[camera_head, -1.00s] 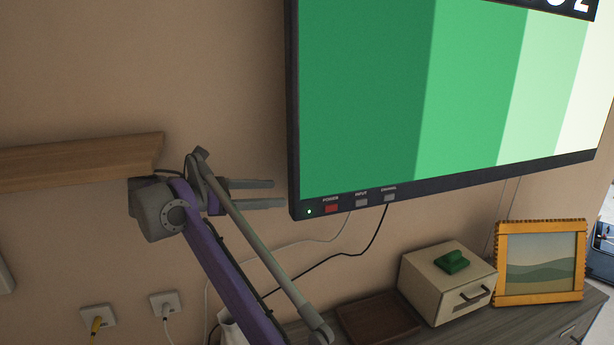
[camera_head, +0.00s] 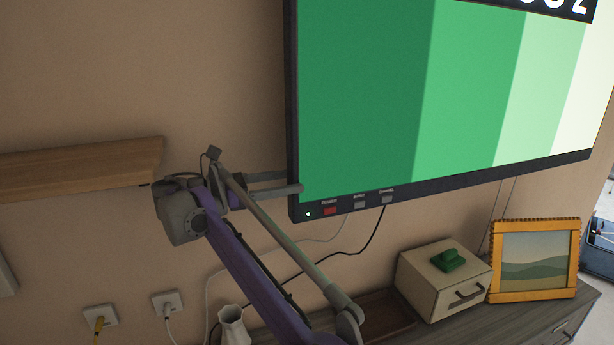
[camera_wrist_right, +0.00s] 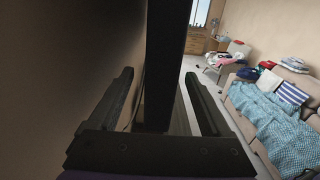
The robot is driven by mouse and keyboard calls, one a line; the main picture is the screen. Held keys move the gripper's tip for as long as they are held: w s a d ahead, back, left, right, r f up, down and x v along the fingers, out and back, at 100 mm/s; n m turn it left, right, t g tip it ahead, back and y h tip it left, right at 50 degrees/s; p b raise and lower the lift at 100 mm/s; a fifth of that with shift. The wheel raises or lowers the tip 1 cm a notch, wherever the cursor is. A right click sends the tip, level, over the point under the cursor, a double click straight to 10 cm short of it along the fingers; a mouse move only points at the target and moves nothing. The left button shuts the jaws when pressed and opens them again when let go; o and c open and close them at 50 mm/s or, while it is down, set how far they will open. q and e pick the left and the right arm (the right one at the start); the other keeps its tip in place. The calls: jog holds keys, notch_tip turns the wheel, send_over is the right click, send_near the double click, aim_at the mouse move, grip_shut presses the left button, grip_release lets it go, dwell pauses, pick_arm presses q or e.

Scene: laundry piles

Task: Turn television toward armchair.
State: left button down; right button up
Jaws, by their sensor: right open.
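The television (camera_head: 410,100) is wall-side, its screen showing green bands, with small buttons on its lower frame. My right gripper (camera_head: 294,182) is at the lower left edge of the television. One finger lies in front of the screen; the other goes behind the edge. In the right wrist view the television (camera_wrist_right: 161,45) is a dark edge-on slab between the two open fingers of the gripper (camera_wrist_right: 160,78), with gaps on both sides. An armchair (camera_wrist_right: 229,62) with clothes on it stands far off. My left gripper is not in view.
Below the television, a cabinet (camera_head: 480,325) carries a small drawer box (camera_head: 430,285) with a green object, a framed picture (camera_head: 535,262) and a vase (camera_head: 233,325). Cables hang behind. A wooden shelf (camera_head: 80,170) is at left. A sofa (camera_wrist_right: 245,125) with a blue throw stands right.

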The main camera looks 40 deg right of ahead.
aim_at(308, 179)
jog(key=x, duration=0.4)
jog(key=shift+s+d, duration=0.2)
jog(key=shift+s, duration=0.1)
jog(key=shift+d, duration=0.45)
grip_shut()
